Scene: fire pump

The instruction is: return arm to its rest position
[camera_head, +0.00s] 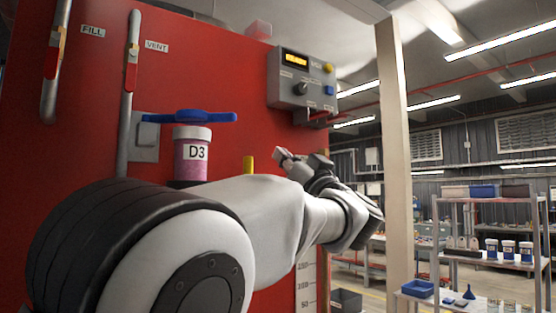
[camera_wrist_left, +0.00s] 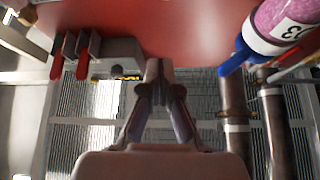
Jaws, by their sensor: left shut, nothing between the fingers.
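My left arm crosses the head view from the lower left. Its gripper (camera_head: 284,156) is in front of the red panel (camera_head: 225,60), below the control box and to the right of the D3 jar. In the left wrist view the gripper (camera_wrist_left: 159,68) is shut with its fingertips together and nothing between them. The fingertips overlap the lower edge of the red surface in that view; I cannot tell whether they touch it. My right gripper is not in view.
A D3 jar (camera_head: 191,158) with pink contents stands behind my arm, below a blue handle (camera_head: 205,117). FILL (camera_head: 53,62) and VENT (camera_head: 130,75) levers are at the left. A control box (camera_head: 303,80) is above the gripper. A pale post (camera_head: 394,150) and shelves (camera_head: 490,230) are right.

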